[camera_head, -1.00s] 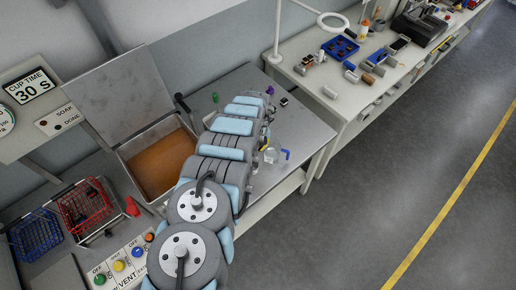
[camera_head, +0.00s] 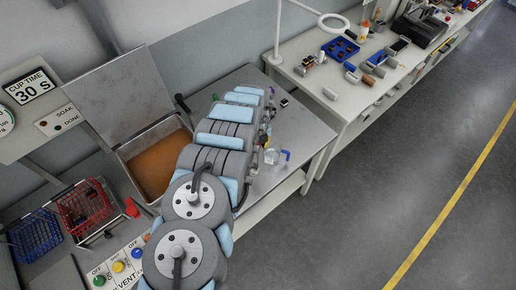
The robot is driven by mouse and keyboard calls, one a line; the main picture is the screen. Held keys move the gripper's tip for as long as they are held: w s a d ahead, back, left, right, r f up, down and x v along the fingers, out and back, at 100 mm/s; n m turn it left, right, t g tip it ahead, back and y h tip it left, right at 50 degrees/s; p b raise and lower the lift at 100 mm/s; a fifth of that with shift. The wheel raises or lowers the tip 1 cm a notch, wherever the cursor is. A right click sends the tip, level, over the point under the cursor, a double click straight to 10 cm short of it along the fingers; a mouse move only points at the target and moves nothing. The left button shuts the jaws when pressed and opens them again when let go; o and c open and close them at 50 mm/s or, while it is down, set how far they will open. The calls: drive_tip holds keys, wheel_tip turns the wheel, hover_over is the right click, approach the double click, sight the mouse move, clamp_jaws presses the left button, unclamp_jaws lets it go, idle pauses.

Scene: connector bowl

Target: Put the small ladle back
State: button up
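I cannot make out the small ladle for certain. A small clear vessel (camera_head: 272,155) stands on the metal bench, just right of my arm, with a blue handle-like part (camera_head: 286,155) beside it. It is too small to tell what it is. My arm reaches from the bottom of the view over the bench towards the back. My gripper is hidden beyond the arm links, so neither its fingers nor anything in them shows.
An open metal tank (camera_head: 152,205) with brown liquid lies left of my arm, its lid raised. Red (camera_head: 84,205) and blue (camera_head: 36,234) wire baskets stand further left. A small dark object (camera_head: 284,103) lies on the bench (camera_head: 305,130). A cluttered white table (camera_head: 345,105) is at right.

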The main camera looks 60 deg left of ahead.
drive_tip(key=shift+r+b, duration=1)
drive_tip(key=shift+r, duration=3.95)
